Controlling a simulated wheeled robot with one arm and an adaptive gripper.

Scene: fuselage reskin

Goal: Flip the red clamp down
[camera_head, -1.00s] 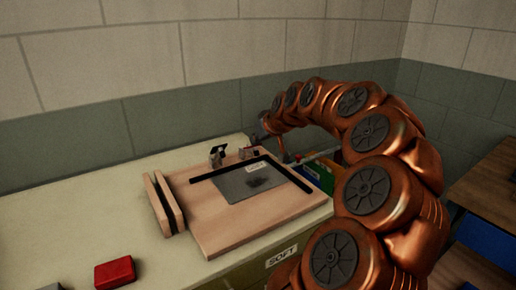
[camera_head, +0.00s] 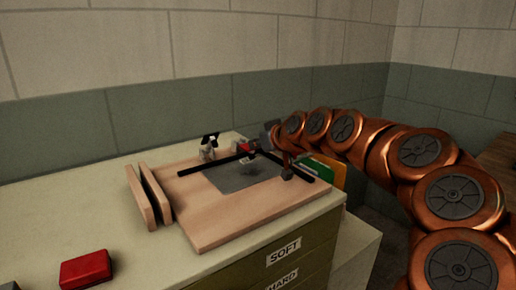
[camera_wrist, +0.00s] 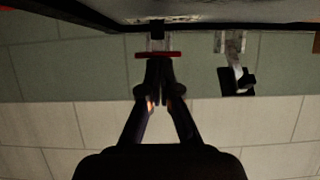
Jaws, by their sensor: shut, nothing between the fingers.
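The red clamp (camera_wrist: 157,55) shows in the wrist view as a red bar on a pale bracket under the dark board edge. In the head view the red clamp (camera_head: 243,147) is small, at the back edge of the wooden board, partly hidden by my gripper. My gripper (camera_wrist: 159,62) is shut and empty. Its fingertips are right at the red bar; I cannot tell whether they touch it. A second clamp with a black handle stands beside it, at right in the wrist view (camera_wrist: 237,80) and at left in the head view (camera_head: 209,146).
The wooden board (camera_head: 215,225) carries a grey sheet (camera_head: 238,177) and black strips. Two upright wooden slats (camera_head: 148,195) stand at its left. A red block (camera_head: 86,269) lies on the bench (camera_head: 60,225). Green and orange items (camera_head: 325,170) stand at right. A wall is close behind.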

